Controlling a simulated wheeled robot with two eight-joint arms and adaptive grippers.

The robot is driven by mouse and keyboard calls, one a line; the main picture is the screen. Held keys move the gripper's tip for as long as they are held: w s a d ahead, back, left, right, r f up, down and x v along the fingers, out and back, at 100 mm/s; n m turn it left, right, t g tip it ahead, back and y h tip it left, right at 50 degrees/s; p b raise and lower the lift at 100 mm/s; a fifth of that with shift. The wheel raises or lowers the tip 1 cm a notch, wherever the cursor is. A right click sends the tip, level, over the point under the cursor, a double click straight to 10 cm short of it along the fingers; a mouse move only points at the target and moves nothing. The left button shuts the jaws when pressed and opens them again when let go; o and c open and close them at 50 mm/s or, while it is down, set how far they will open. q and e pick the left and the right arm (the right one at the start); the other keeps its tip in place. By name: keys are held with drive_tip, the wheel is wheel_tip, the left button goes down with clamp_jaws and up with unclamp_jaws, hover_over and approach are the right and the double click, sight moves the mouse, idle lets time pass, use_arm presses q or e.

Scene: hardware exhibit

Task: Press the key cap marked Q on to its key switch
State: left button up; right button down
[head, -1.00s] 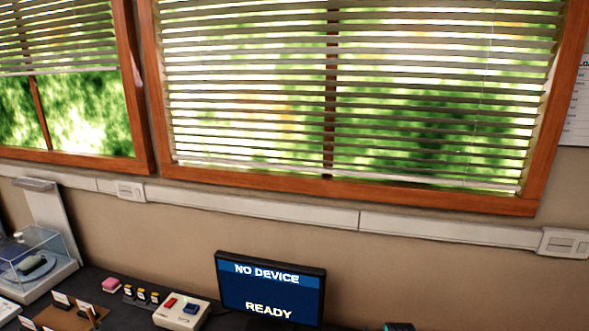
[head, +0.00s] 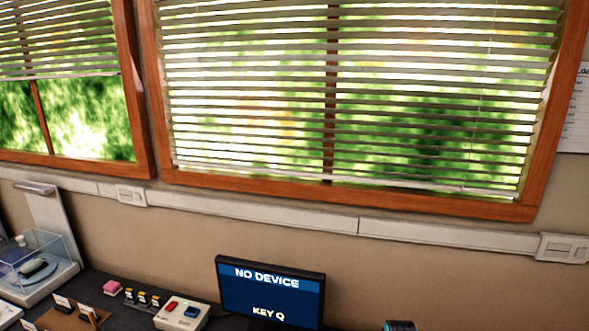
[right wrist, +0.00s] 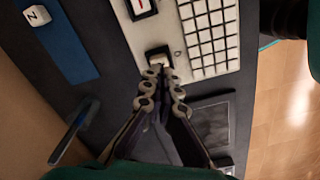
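In the right wrist view, my right gripper (right wrist: 164,76) points at a pale key cap (right wrist: 158,57) at the near edge of a white keyboard-like panel (right wrist: 134,42). Its two fingertips are close together, about a cap's width apart, at the cap's near side. They appear shut on it. The cap's marking cannot be read, and the switch under it is hidden. In the head view, the monitor (head: 270,290) reads "NO DEVICE" and "KEY Q". My left gripper is in neither view.
A white cap marked Z (right wrist: 38,16) sits on a blue strip (right wrist: 62,50). Rows of white keys (right wrist: 210,35) lie beside the gripped cap. A dark flat square (right wrist: 212,127) lies to the right. In the head view, a clear case (head: 36,262) and a switch box (head: 182,314) stand left.

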drive_tip(key=shift+r+p, duration=1.45)
drive_tip(key=shift+r, duration=0.7)
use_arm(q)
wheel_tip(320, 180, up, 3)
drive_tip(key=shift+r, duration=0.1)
use_arm(e)
drive_tip(key=shift+f, duration=0.1)
